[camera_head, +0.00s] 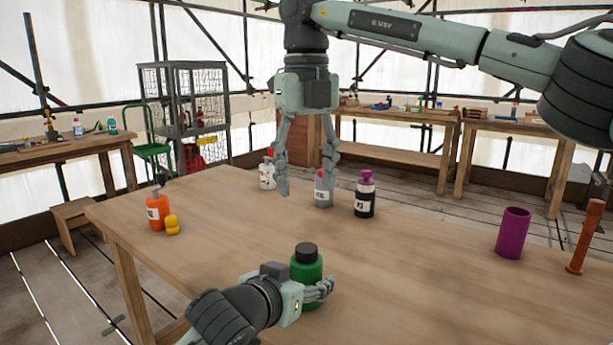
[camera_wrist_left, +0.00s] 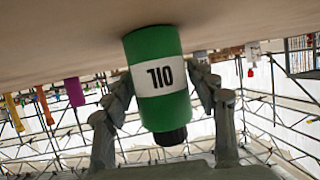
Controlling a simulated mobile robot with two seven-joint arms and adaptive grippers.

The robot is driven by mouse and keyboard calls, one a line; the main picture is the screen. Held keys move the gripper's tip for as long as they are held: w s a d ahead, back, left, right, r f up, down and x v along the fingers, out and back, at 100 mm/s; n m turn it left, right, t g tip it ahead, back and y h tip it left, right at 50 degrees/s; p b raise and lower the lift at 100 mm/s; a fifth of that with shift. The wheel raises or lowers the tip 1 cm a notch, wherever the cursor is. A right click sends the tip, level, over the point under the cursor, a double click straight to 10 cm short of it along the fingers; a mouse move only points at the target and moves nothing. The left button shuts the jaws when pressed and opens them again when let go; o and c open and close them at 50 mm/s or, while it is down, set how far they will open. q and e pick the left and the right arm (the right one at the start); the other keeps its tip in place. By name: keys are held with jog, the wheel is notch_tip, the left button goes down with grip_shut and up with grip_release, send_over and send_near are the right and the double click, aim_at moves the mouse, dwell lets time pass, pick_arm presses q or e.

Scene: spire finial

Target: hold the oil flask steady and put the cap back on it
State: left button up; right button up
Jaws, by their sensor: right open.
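The green oil flask (camera_head: 308,273) stands upright on the table near its front edge. It has a white label reading OIL in the left wrist view (camera_wrist_left: 160,78), where the picture is upside down. A black cap (camera_head: 306,252) sits on its top, also seen in the left wrist view (camera_wrist_left: 170,136); whether it is tightened I cannot tell. My left gripper (camera_head: 318,290) has its fingers on both sides of the flask's body and appears closed on it. My right gripper (camera_head: 305,190) is open and empty, pointing down above the table, behind the flask.
An orange bottle (camera_head: 158,208) and yellow balls (camera_head: 172,225) are at the left. A white bottle (camera_head: 267,175), a grey bottle (camera_head: 323,190) and a black bottle with purple top (camera_head: 365,198) stand behind. A purple cylinder (camera_head: 512,232) is at the right. The table between is clear.

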pick_arm(q)
jog(key=shift+o, duration=1)
jog(key=shift+s, duration=0.1)
jog(key=v, duration=1.1)
jog(key=shift+s+a+r, duration=0.1)
jog(key=shift+s+a, duration=0.1)
jog(key=shift+s, duration=0.1)
